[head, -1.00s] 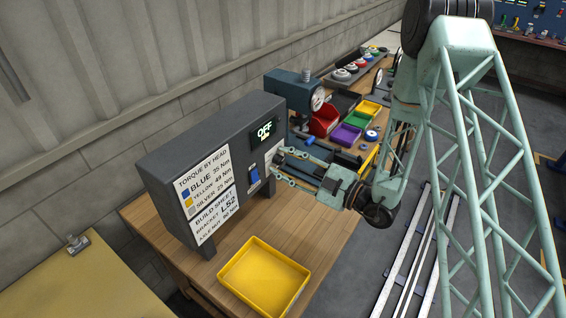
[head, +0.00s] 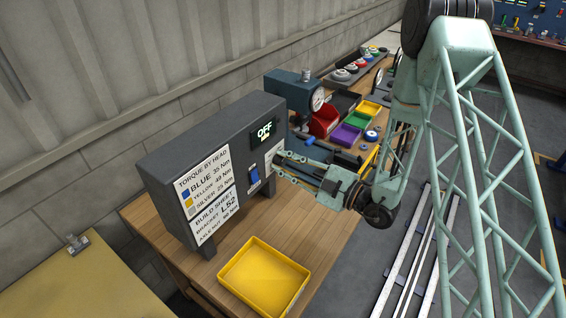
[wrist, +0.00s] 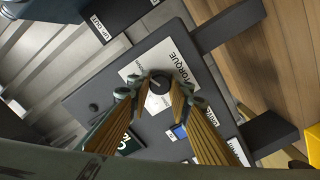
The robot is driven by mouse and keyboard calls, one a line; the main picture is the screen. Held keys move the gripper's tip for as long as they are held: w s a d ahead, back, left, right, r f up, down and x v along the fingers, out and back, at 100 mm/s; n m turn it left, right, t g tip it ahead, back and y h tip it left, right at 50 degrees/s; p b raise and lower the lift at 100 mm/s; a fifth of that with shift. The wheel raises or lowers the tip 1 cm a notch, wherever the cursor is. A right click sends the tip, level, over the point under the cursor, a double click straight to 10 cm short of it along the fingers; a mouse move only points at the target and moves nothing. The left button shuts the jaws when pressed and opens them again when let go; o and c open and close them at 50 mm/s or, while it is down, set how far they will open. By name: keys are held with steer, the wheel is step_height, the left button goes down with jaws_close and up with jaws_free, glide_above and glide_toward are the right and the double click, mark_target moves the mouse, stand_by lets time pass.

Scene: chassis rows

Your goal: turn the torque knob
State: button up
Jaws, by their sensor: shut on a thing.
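In the wrist view, the round dark torque knob (wrist: 159,84) sits on a white plate marked TORQUE (wrist: 180,62). My gripper (head: 278,164) reaches the box's front from the right. Its fingertips are shut on the knob from both sides, as the wrist view (wrist: 160,98) shows. In the head view my fingers hide the knob. Its pointer setting is not readable.
A blue switch (head: 254,175) sits on the box beside the knob plate. An empty yellow tray (head: 262,280) lies on the bench in front. Behind my gripper are a dial-gauge press (head: 288,92) and several coloured bins. Floor to the right holds metal rails (head: 420,255).

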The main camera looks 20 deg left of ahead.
steer(key=n, duration=0.7)
steer(key=shift+f+b, duration=0.1)
steer(key=shift+b, duration=0.25)
steer(key=n+b, duration=0.1)
steer(key=n, duration=0.3)
steer(key=n+b, duration=0.1)
steer(key=n, duration=0.2)
steer(key=shift+b, duration=0.35)
steer(key=n+b, duration=0.2)
steer(key=n, duration=0.2)
steer(key=shift+f+n+b, duration=0.1)
steer(key=shift+n+b, duration=0.2)
steer(key=n+b, duration=0.2)
steer(key=n, duration=0.1)
steer(key=n+b, duration=0.4)
steer(key=shift+n+b, duration=1.3)
steer(key=shift+n, duration=0.3)
